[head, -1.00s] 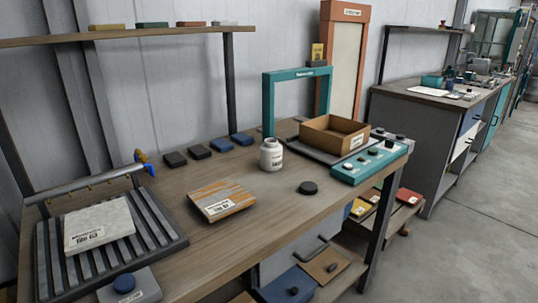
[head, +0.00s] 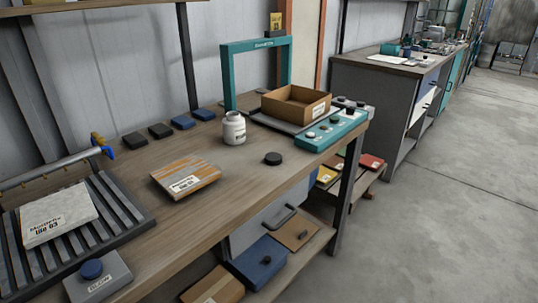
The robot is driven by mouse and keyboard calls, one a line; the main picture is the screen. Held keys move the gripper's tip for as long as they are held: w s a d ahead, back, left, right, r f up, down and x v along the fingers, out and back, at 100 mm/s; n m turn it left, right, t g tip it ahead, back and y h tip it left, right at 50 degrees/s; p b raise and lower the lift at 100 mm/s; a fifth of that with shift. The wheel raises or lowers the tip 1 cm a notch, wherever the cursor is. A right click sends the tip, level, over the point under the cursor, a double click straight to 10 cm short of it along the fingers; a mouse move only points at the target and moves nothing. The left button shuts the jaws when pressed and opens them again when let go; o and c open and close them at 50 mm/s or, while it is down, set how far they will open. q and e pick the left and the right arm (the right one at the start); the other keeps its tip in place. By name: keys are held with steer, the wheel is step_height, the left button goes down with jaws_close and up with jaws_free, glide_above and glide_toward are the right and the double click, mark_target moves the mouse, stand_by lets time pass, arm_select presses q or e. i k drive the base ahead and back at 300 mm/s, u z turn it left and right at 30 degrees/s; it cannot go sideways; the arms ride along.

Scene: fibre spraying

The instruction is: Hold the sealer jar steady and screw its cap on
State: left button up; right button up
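The white sealer jar (head: 234,129) stands upright on the wooden workbench in the head view, with a label on its front and its neck uncapped. A round black cap (head: 273,158) lies flat on the bench to the right of the jar and nearer to me, apart from it. Neither of my grippers shows in the head view, and nothing is touching the jar or the cap.
A striped sample board (head: 186,177) lies left of the cap. A cardboard box (head: 296,105) and a teal control panel (head: 331,131) stand to the right. A slatted rack with a tile (head: 58,212) is at left. Bench between jar and front edge is mostly clear.

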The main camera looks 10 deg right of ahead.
mark_target(233, 126)
steer(key=z, duration=1.85)
steer(key=i, duration=2.15)
steer(key=u, duration=3.75)
